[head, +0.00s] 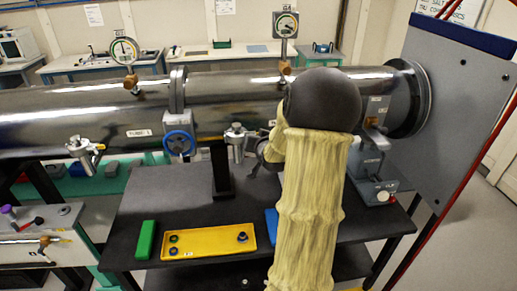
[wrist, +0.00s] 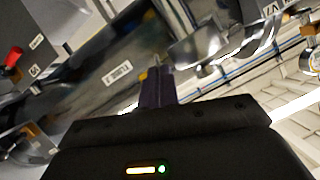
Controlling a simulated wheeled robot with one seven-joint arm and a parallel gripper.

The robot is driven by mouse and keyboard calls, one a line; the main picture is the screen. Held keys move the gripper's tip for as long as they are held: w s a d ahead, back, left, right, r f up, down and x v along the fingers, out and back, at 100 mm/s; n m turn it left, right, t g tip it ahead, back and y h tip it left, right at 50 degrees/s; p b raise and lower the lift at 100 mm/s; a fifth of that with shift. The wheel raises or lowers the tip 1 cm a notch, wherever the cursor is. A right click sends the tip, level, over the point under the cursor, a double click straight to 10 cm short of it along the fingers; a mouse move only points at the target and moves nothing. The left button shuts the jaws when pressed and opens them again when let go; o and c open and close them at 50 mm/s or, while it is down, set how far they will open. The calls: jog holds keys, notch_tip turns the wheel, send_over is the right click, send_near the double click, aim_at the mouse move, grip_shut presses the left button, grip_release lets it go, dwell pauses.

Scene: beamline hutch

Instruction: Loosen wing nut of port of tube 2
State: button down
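A long steel tube (head: 60,112) runs across the head view. The section right of the blue-handwheel valve carries a small port with a metal clamp (head: 237,133) on its underside. My gripper (head: 262,158) is just right of and below this clamp, partly hidden by my sleeved arm. In the wrist view, a label (wrist: 117,75) on the tube seems to read TUBE 2. My gripper's dark fingers (wrist: 157,80) look close together against the tube, with a small yellowish bit beside their tips. The wing nut cannot be made out, and I cannot tell whether the fingers hold anything.
The blue handwheel (head: 179,143) is left of the clamp. Another clamped port (head: 82,150) is farther left. Below are a black table (head: 130,210), a yellow tray (head: 205,250) and a green block (head: 146,240). Gauges (head: 124,50) stand on top of the tube.

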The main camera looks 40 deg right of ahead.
jog(key=shift+a+f+n+g+h+b, duration=0.2)
jog(key=shift+f+n+g+h+b, duration=0.25)
jog(key=shift+n+b, duration=0.85)
jog(key=shift+m+b, duration=0.3)
jog(key=shift+b, duration=0.25)
jog(key=c, duration=1.9)
grip_release()
jog(key=shift+o, duration=1.3)
jog(key=shift+w+d, duration=0.15)
jog(key=shift+d, duration=0.05)
jog(key=shift+r, duration=0.15)
jog(key=shift+a+r, duration=0.15)
